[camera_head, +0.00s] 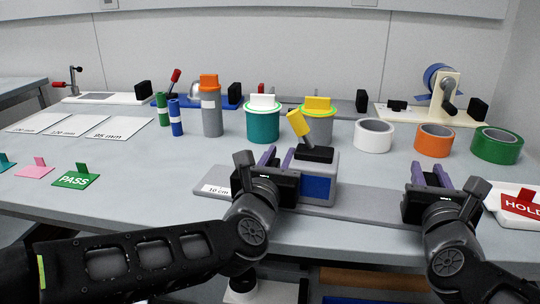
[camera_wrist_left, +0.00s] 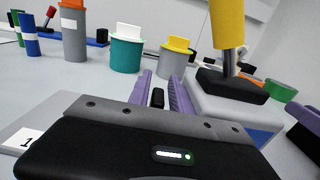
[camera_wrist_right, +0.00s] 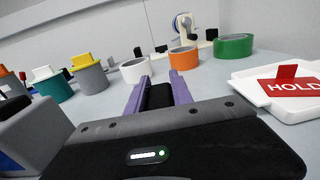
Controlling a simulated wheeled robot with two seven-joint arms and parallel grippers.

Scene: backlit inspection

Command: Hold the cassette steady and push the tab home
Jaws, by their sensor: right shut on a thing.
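A grey block with a blue front panel (camera_head: 319,187), which may be the cassette, stands on a long grey plate (camera_head: 372,205). It has a black top piece (camera_head: 314,154) and a leaning yellow handle (camera_head: 299,124). It also shows in the left wrist view (camera_wrist_left: 238,112) and the right wrist view (camera_wrist_right: 35,130). My left gripper (camera_head: 277,158) is open at the block's left; a small black piece shows between its fingers. My right gripper (camera_head: 430,175) is at the plate's right end, shut on a dark piece (camera_wrist_right: 160,96) mostly hidden by the gripper. I cannot tell which part is the tab.
Teal (camera_head: 263,123) and grey (camera_head: 317,128) canisters stand behind the block. White (camera_head: 373,135), orange (camera_head: 434,140) and green (camera_head: 497,145) tape rolls stand behind my right gripper. A HOLD sign (camera_head: 520,206) is at the right edge, a PASS sign (camera_head: 75,180) at the left.

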